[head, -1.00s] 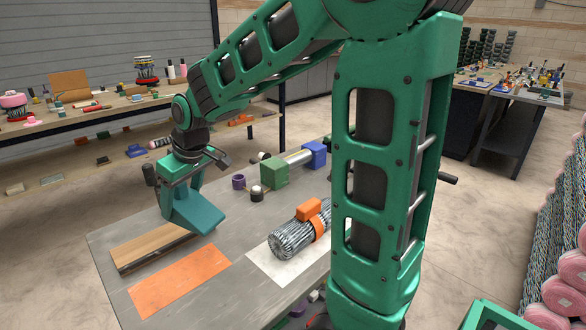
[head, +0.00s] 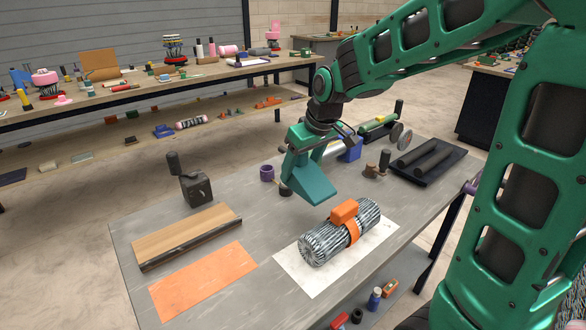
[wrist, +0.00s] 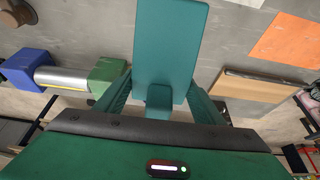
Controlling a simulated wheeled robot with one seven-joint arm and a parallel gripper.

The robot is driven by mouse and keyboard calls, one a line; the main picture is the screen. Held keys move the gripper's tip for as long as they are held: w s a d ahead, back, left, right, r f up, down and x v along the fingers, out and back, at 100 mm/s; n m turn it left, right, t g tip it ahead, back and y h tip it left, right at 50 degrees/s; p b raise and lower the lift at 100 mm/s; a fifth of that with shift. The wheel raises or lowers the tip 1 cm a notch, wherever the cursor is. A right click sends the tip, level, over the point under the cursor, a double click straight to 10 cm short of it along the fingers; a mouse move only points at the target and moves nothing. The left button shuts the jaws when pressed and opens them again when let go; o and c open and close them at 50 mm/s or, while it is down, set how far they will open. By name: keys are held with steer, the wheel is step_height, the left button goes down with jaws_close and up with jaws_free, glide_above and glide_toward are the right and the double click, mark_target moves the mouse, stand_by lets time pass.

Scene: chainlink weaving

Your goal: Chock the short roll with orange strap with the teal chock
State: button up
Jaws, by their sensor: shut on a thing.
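The short roll (head: 324,240) is a bundle of grey wire mesh with an orange strap (head: 352,230) and an orange block on top. It lies on a white sheet (head: 302,282) on the grey table. My gripper (head: 312,158) is shut on the teal chock (head: 311,180), a wedge held above the table, behind and left of the roll, apart from it. In the wrist view the chock (wrist: 172,45) fills the middle between the fingers (wrist: 160,92). The roll is not seen in the wrist view.
A wooden board (head: 188,232) and an orange sheet (head: 204,280) lie at the left of the table. A dark block with a handle (head: 196,188), a purple cup (head: 267,173), a blue block (head: 350,150) and a black tray of dark rolls (head: 428,160) stand farther back.

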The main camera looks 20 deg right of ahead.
mark_target(317, 184)
steer(key=shift+a, duration=0.1)
steer(key=shift+w+f, duration=0.15)
steer(key=shift+f, duration=3.9)
steer(key=shift+f, duration=0.4)
steer(key=shift+s+d, duration=0.3)
steer(key=shift+s, duration=0.7)
steer(key=shift+s+d, duration=0.3)
steer(key=shift+s, duration=0.65)
steer(key=o, duration=1.4)
steer(key=shift+r, duration=0.1)
steer(key=v, duration=1)
steer(key=shift+s+r, duration=0.1)
steer(key=shift+r, duration=0.1)
